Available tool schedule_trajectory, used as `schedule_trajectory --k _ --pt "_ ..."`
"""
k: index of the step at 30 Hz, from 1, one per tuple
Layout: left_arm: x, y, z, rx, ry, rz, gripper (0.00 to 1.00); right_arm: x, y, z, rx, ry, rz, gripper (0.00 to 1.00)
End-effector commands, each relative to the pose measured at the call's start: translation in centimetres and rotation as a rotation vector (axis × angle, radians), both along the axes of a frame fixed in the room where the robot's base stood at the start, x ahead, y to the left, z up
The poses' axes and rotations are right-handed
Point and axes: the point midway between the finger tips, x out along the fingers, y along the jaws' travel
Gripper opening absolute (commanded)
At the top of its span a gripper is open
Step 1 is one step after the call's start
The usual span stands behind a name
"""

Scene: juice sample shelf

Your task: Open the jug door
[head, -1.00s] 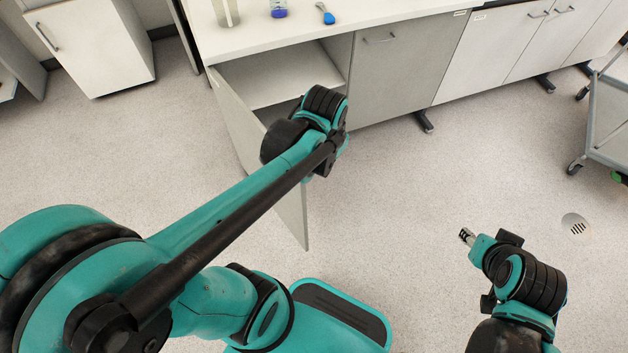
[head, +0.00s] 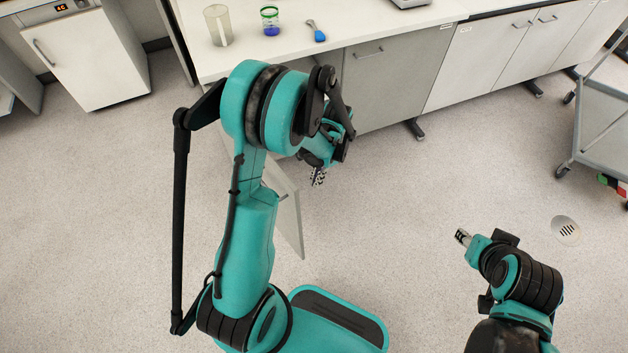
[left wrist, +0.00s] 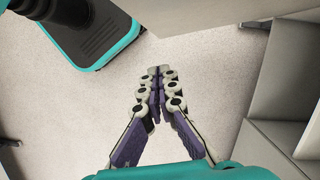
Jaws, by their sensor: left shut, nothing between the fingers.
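The pale cabinet door (head: 287,212) stands swung open from the counter, partly hidden behind my left arm in the head view. A pale panel that looks like this door (left wrist: 210,38) crosses the top of the left wrist view. My left gripper (head: 319,178) hangs to the right of the door, in front of the cabinet. Its fingers meet at the tips in the left wrist view (left wrist: 156,78), with nothing between them and floor behind. My right gripper (head: 463,237) is over open floor at the right, too small to read its fingers.
A closed grey door (head: 380,85) adjoins the open cabinet. A grey cart (head: 605,120) stands far right. The middle floor is clear.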

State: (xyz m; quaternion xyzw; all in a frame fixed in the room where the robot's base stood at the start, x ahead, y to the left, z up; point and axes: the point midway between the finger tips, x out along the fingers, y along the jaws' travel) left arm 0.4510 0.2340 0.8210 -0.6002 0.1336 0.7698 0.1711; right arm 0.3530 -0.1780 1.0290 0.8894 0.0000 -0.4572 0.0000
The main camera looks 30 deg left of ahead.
Motion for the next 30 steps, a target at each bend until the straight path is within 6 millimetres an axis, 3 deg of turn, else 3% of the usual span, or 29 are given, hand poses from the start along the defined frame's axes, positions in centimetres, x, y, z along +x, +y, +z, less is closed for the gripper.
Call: schedule_trajectory --k 3,10,18,30 --pt "-0.5 0.3 -3.0 0.000 -0.001 0.002 0.00 0.0 0.0 -1.4 0.000 0.000 0.000 0.40" --pt "-1.7 0.8 -7.3 0.000 -0.001 0.002 0.00 0.0 0.0 -3.1 0.000 0.000 0.000 0.40" --pt "-4.8 2.2 -6.7 0.002 -0.002 0.000 0.00 0.0 0.0 -3.7 0.000 0.000 0.000 0.40" --pt "-5.1 2.4 -6.6 0.002 -0.002 0.000 0.00 0.0 0.0 -3.7 0.000 0.000 0.000 0.40"
